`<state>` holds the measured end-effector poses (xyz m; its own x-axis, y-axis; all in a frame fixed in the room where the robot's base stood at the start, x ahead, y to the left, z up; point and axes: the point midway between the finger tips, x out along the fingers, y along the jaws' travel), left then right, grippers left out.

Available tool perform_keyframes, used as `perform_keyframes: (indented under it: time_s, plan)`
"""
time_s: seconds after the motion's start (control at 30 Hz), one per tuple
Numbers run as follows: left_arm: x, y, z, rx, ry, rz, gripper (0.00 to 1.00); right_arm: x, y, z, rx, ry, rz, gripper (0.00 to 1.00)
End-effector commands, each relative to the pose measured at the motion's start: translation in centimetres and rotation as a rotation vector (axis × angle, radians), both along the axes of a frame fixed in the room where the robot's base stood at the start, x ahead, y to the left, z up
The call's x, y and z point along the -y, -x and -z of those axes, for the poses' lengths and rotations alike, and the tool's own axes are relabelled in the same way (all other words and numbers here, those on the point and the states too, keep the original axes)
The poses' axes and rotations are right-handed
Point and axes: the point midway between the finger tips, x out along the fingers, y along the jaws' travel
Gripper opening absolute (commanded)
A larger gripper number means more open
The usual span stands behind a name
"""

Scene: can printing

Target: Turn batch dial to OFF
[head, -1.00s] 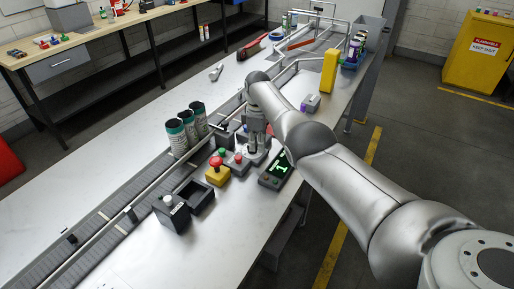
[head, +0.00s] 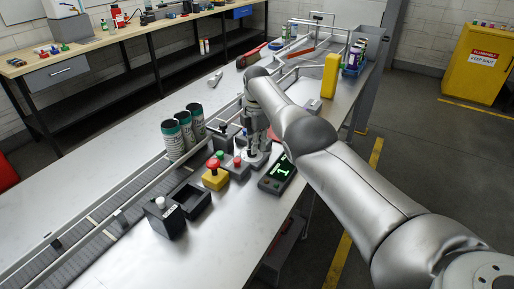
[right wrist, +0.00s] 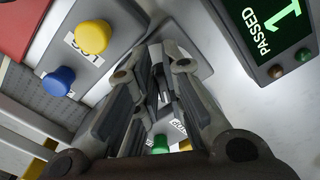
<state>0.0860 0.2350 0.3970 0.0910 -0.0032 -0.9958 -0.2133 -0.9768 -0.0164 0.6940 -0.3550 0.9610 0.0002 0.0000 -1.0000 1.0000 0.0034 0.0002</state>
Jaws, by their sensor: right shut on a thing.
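My right gripper (head: 254,152) points down over the batch dial on the table, between the button boxes and the display. In the right wrist view the gripper (right wrist: 163,88) has its fingers closed around the dark dial knob (right wrist: 164,98). The fingers hide most of the knob, so its setting cannot be read. Part of the dial's grey base (right wrist: 197,62) shows beside the fingers. My left gripper is not in view.
A display (head: 278,174) reading 1 stands right of the dial; PASSED shows on it in the wrist view. A red emergency button (head: 214,165) on a yellow box and a green-and-red button box (head: 237,168) stand close left. Several cans (head: 186,135) stand by the conveyor (head: 92,236).

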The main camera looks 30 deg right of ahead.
Motion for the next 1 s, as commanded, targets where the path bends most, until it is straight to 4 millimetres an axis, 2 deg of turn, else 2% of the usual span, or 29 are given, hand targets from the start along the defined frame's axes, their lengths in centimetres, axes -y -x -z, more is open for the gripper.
perform_keyframes:
  time_s: [0.5,0.53,0.7,1.0]
  plan:
    - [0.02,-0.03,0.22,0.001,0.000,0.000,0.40,-0.08,-0.04,0.03,0.000,0.000,-0.023,0.00]
    - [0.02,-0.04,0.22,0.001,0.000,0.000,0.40,-0.08,-0.04,0.03,0.000,0.000,-0.023,0.12]
    - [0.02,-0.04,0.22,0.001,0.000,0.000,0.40,-0.06,-0.03,0.03,0.000,0.000,-0.022,0.32]
    - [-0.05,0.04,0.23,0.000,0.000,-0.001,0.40,-0.03,-0.04,-0.06,0.000,0.000,-0.020,0.32]
